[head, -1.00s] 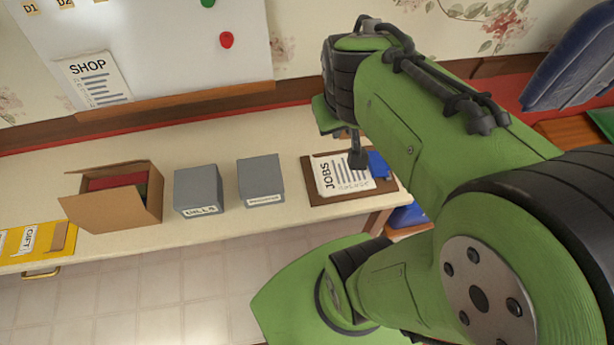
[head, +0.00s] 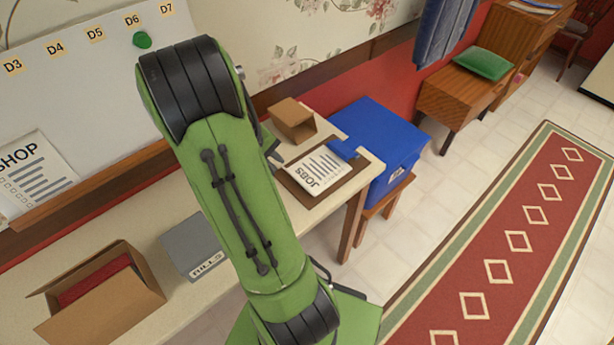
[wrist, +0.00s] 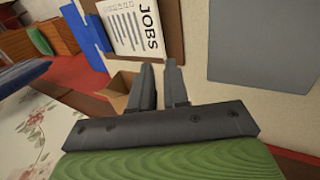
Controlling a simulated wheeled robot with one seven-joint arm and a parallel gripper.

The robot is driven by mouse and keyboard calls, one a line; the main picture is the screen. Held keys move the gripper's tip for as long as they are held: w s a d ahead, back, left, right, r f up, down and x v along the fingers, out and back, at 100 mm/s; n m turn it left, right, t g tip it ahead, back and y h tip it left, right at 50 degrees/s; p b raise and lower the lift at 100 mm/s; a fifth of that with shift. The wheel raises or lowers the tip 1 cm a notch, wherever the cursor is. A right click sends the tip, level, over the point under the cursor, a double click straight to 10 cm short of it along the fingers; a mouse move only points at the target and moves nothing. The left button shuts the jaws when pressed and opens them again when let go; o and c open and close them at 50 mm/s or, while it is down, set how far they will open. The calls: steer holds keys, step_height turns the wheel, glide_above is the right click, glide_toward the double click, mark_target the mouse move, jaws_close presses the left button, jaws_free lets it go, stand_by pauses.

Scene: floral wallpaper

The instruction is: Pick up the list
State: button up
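A white JOBS list (head: 322,168) lies on a brown board (head: 293,186) at the right end of the table. It also shows at the top of the wrist view (wrist: 124,30). A second white sheet, the SHOP list (head: 35,180), is upright on the whiteboard at the left. My gripper (wrist: 159,66) is empty, its two fingers a little apart. In the wrist view its fingertips are just below the JOBS list's lower edge and apart from it. My arm hides the gripper in the head view.
A blue clip-like piece (head: 343,148) lies at the list's far edge. A small cardboard box (head: 293,120) stands behind it, and a blue bin (head: 385,140) stands right of the table. A grey BILLS box (head: 192,250) and an open cardboard box (head: 100,300) stand left.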

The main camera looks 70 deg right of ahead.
steer(key=b, duration=0.1)
glide_toward(294, 176)
steer(key=x, duration=0.3)
steer(key=shift+a+f, duration=0.15)
steer(key=b+x, duration=0.1)
steer(key=x, duration=0.5)
steer(key=shift+c, duration=0.3)
jaws_close()
